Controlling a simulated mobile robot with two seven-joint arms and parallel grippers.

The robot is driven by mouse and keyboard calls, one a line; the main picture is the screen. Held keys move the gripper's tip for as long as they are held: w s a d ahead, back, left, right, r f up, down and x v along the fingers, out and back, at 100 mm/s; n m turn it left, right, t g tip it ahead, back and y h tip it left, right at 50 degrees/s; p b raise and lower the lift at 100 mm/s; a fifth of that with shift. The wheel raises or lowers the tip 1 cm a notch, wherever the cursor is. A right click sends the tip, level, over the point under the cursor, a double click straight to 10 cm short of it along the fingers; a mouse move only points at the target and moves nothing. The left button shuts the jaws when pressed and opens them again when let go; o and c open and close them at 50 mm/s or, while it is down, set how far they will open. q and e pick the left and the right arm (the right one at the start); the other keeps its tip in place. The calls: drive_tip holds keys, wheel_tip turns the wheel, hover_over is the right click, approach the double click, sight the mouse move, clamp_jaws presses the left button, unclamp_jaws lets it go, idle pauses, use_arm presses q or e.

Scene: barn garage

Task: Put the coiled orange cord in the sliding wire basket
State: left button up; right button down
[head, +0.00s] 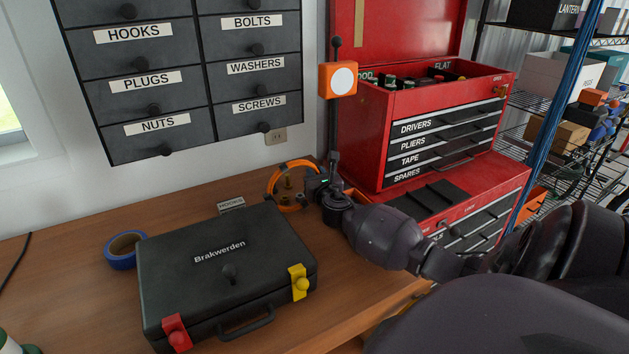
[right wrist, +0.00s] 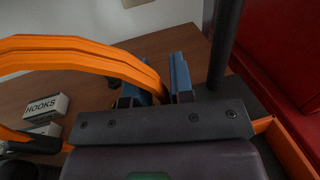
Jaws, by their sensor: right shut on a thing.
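The coiled orange cord (head: 273,188) shows as a loop standing above the back of the wooden workbench. My right gripper (head: 312,184) is shut on the loop's right side. In the right wrist view the orange cord (right wrist: 85,55) curves in from the left and passes between the blue-padded fingers of my right gripper (right wrist: 166,82). I cannot clearly pick out the sliding wire basket; wire shelving (head: 520,101) stands at the right, partly hidden by my right arm. My left gripper is out of view.
A black Brakwerden case (head: 200,262) and a blue tape roll (head: 122,250) lie on the workbench (head: 65,270). A red tool chest (head: 363,140) stands close behind my right arm. Labelled drawers hang on the wall.

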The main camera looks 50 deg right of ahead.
drive_tip(key=shift+f, duration=0.3)
drive_tip(key=c, duration=1)
unclamp_jaws()
drive_tip(key=shift+f, duration=0.15)
